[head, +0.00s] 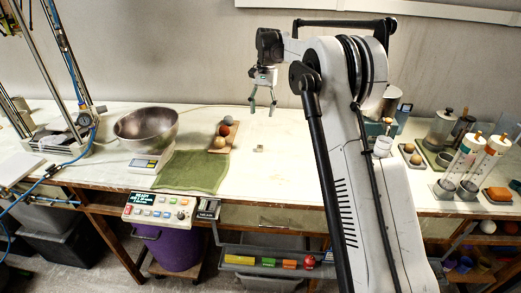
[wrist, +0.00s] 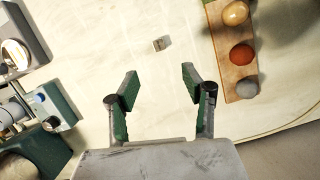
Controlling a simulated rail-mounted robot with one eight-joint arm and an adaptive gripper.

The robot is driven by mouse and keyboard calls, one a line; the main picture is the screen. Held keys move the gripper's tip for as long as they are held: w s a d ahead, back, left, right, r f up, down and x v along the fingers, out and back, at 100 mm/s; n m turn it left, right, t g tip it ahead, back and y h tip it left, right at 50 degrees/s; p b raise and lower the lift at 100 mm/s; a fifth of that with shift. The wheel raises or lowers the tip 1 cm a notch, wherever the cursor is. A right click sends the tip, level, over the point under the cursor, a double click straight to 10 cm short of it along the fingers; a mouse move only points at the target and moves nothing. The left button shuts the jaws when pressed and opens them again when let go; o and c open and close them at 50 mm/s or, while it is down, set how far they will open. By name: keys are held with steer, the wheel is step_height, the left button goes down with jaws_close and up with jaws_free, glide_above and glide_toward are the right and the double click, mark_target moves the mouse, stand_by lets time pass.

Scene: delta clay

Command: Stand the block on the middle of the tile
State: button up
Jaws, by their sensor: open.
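A small pale block-like piece (head: 259,149) lies on the white bench top, right of the wooden board. It also shows in the wrist view (wrist: 161,43) as a small pale square with a darker mark, ahead of the fingertips. I cannot tell a separate tile from it in either view. My gripper (head: 263,110) is open and empty, raised above the bench behind the piece in the head view. In the wrist view, its two green fingers (wrist: 160,84) stand wide apart with bare bench between them.
A wooden board (wrist: 222,55) with three balls lies close to the piece. A metal bowl (head: 146,129) on a scale and a green cloth (head: 192,172) are further left. Jars, balls and syringe-like tubes (head: 486,152) crowd the right. The bench around the piece is clear.

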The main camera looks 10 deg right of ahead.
glide_above(260, 146)
steer(key=w, duration=0.1)
steer(key=f, duration=0.8)
steer(key=shift+w+d+f, duration=0.15)
steer(key=shift+w+d, duration=0.05)
steer(key=shift+d, duration=0.05)
steer(key=shift+p+x, duration=0.4)
steer(key=shift+x, duration=2.35)
steer(key=shift+d, duration=0.2)
jaws_close()
